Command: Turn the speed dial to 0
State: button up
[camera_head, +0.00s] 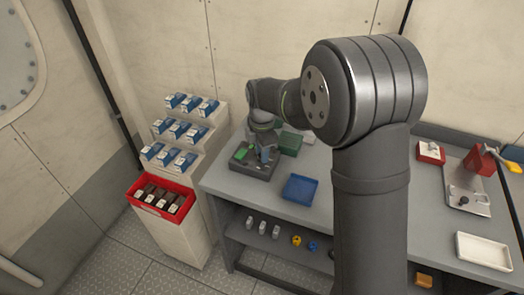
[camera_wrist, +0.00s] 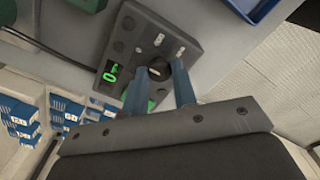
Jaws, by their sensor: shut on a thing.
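A dark control panel (camera_wrist: 128,45) lies on the bench and carries a round black dial (camera_wrist: 158,66), a green lit display (camera_wrist: 110,72) and several small knobs or switches. I cannot read the display's digits for certain. My gripper (camera_wrist: 160,72) has its two blue-grey fingers on either side of the dial, shut on it. In the head view the panel (camera_head: 243,165) sits at the bench's left end, with my gripper (camera_head: 264,153) low over it. The dial is hidden there, and its pointer setting cannot be told.
A blue tray (camera_head: 300,188) and a green box (camera_head: 289,143) stand near the panel. A stepped rack (camera_head: 188,135) with blue-and-white boxes and a red bin (camera_head: 160,197) are left of the bench. A white tray (camera_head: 483,251) and a red clamp-like device (camera_head: 483,160) are at right.

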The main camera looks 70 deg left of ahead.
jog(key=o, duration=1)
notch_tip(320, 180, up, 18)
jog(key=shift+f, duration=0.25)
jog(key=shift+f, duration=0.2)
notch_tip(320, 180, down, 17)
jog(key=shift+f, duration=0.1)
dwell(0.6)
